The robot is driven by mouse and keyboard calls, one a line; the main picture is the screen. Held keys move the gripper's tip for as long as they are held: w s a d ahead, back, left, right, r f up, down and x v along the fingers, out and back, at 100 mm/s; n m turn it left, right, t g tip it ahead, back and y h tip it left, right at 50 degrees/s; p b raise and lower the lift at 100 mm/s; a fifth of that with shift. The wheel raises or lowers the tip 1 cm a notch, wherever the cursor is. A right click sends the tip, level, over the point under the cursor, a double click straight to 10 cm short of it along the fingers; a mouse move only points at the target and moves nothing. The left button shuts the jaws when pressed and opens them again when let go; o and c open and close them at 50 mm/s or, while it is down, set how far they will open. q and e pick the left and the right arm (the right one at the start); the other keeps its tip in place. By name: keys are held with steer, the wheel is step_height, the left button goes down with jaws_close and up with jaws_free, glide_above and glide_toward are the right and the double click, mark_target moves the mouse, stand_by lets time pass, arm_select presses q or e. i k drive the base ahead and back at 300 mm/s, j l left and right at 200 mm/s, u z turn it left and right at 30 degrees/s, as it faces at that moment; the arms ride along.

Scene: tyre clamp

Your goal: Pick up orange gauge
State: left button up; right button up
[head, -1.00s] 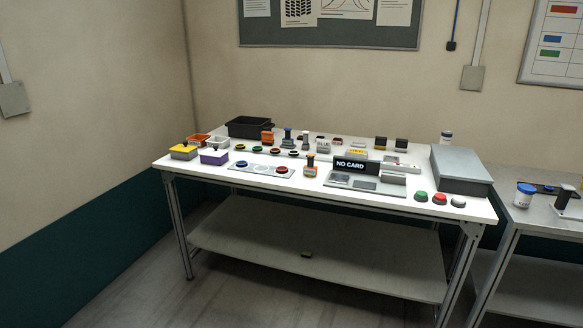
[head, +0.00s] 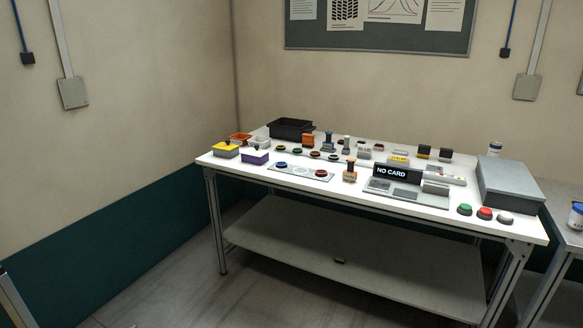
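Two orange things stand on the white table (head: 225,165), and I cannot tell for sure which is the gauge. One is a small upright piece with an orange body (head: 308,140) and a dark part, in the back row beside the black bin. Neither of my grippers is in view.
A black bin (head: 290,128), small orange, white, yellow and purple boxes, and several pucks crowd the left half. The "NO CARD" display (head: 392,172), coloured buttons (head: 485,213) and a grey case (head: 513,184) fill the right. Floor left of the table is clear.

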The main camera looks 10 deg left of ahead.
mark_target(349, 174)
steer(key=i+l+z, duration=0.1)
steer(key=i, duration=0.5)
steer(key=i+l, duration=0.2)
steer(key=i, duration=0.4)
steer(key=l+z, duration=0.05)
